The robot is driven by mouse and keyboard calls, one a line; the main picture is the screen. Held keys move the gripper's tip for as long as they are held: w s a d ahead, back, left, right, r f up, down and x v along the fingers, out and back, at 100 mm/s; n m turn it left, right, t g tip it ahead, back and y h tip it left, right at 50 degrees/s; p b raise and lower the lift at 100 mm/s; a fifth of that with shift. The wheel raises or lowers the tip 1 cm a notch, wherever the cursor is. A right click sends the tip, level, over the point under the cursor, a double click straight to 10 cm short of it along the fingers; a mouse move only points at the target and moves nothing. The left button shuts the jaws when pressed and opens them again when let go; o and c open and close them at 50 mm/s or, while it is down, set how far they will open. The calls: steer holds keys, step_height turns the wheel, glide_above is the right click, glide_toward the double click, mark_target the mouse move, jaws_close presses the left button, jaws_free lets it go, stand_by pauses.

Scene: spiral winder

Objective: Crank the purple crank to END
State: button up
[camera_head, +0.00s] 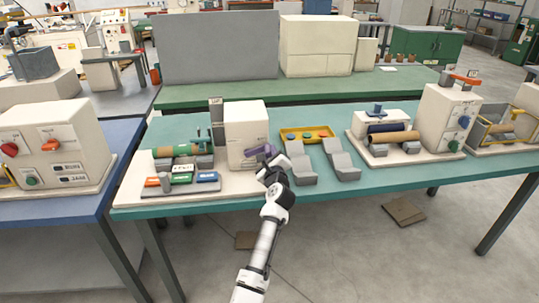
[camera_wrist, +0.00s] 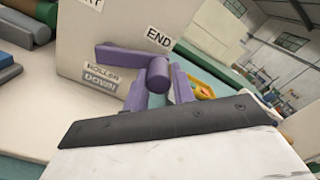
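The purple crank (camera_wrist: 120,54) is on the front of a cream winder box (camera_head: 246,130) in the head view. In the wrist view its arm points left from a round handle that juts toward the camera. The END label (camera_wrist: 158,38) is just above the handle, at the upper right of the box face. My gripper (camera_wrist: 158,84) has one finger on each side of the handle, and the handle fills the gap between them. In the head view my gripper is at the crank, and the handle is partly hidden there.
A "ROLLER DOWN" label (camera_wrist: 101,77) is on the box below the crank arm. Grey cradles (camera_head: 341,160) and a yellow tray (camera_head: 307,135) stand to the right. Coloured labelled blocks (camera_head: 181,178) lie to the left on the base. A second machine (camera_head: 445,118) stands farther right.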

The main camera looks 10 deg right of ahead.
steer(key=o, duration=0.3)
steer(key=shift+o, duration=0.2)
steer(key=s+b, duration=0.2)
steer(key=s, duration=1.1)
steer(key=shift+s+b, duration=0.35)
steer(key=shift+s, duration=0.05)
